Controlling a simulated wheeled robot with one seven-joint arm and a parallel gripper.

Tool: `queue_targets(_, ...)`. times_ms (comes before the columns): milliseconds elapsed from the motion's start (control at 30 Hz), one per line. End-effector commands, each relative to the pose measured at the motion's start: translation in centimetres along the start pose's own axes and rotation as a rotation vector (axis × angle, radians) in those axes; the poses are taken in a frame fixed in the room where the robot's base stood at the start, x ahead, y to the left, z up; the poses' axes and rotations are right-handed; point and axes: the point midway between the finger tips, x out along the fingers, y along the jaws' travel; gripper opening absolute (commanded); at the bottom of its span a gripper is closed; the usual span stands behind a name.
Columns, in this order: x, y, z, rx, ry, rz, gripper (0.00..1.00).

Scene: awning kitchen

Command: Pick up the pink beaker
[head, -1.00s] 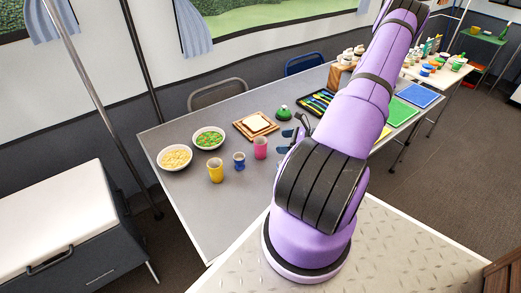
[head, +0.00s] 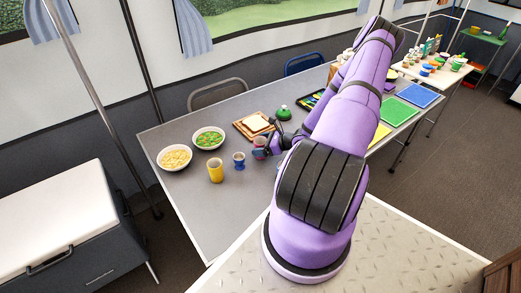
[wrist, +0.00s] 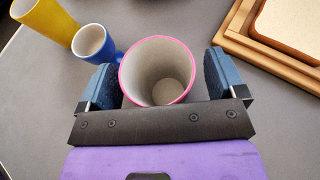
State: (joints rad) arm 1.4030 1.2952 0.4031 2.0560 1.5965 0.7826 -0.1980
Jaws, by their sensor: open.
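The pink beaker (wrist: 157,70) stands upright and empty on the grey table, with its pink rim and pale inside seen from above in the wrist view. My gripper (wrist: 160,85) is open, with one blue-padded finger on each side of the beaker. A small gap shows at the right finger; the left finger is close to the rim, and I cannot tell if it touches. In the head view the beaker (head: 259,143) is partly hidden by my gripper (head: 268,148).
A blue cup (wrist: 92,42) stands just left of the left finger, with a yellow cup (wrist: 45,20) beyond it. A wooden board with bread (head: 254,124) lies behind the beaker. Two bowls of food (head: 175,158) are further left. The table front is clear.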

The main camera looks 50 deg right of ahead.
Motion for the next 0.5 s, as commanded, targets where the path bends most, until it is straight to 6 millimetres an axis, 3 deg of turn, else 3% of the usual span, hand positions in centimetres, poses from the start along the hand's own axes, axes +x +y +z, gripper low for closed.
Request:
queue_targets(233,0.26,-0.05,0.0,0.0,0.001,-0.001,0.9)
queue_targets(467,0.24,-0.05,-0.01,0.0,0.001,-0.001,0.37)
queue_targets(500,0.24,-0.05,-0.01,0.0,0.001,-0.001,0.36)
